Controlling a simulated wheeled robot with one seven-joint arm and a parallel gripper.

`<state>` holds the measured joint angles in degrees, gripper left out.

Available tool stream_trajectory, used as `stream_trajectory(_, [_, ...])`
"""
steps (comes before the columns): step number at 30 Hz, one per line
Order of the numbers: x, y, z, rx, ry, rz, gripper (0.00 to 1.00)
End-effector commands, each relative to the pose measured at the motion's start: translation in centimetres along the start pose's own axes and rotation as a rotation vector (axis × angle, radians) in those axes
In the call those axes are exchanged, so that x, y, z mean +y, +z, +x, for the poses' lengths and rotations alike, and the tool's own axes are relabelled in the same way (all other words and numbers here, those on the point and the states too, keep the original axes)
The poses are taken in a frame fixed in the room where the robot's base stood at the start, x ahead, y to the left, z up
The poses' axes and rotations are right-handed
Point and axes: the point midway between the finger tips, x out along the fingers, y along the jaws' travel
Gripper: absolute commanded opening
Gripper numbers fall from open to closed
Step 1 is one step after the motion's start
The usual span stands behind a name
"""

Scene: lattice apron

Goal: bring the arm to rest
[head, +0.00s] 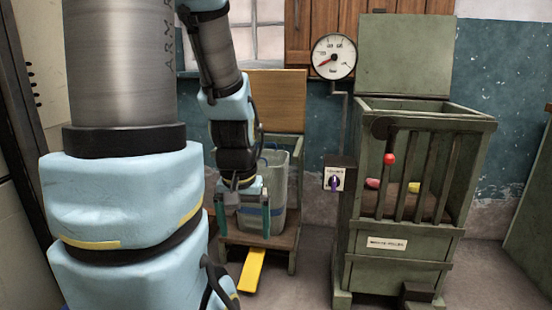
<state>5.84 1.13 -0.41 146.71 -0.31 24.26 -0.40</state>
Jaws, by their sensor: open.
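My arm, light blue and bare metal, fills the left side of the head view. My gripper (253,219) hangs at its end, pointing down, with two teal fingers held apart and nothing seen between them. It hangs in front of a grey-green bin (279,190), partly covering it; whether they touch I cannot tell. The bin stands on a low wooden stand (285,241) with a light wooden back panel (277,100).
A green slatted cabinet (405,257) with a raised lid (404,55) stands at right, small coloured objects inside. A dial gauge (334,56) and switch box (336,178) are beside it. A yellow pedal (252,271) juts forward below the stand. Floor between them is clear.

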Motion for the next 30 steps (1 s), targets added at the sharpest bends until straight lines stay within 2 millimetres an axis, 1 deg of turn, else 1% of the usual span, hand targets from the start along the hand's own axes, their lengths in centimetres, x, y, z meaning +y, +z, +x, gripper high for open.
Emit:
stream_trajectory(1, [0.0,-0.4,-2.9,0.000,0.000,0.001,1.00])
stream_trajectory(12, [0.1,-2.0,-14.4,0.001,0.000,0.002,1.00])
stream_trajectory(15, [0.1,-2.5,-17.3,0.001,0.000,0.002,1.00])
stream_trajectory(18, [0.1,-2.8,-19.6,0.001,0.000,0.002,1.00])
stream_trajectory(21, [0.1,-3.0,-21.2,0.001,0.000,0.002,1.00])
stream_trajectory(24, [0.1,-3.1,-21.9,0.001,0.000,0.002,1.00])
stream_trajectory(30, [0.1,-3.1,-22.0,0.001,0.000,0.002,1.00])
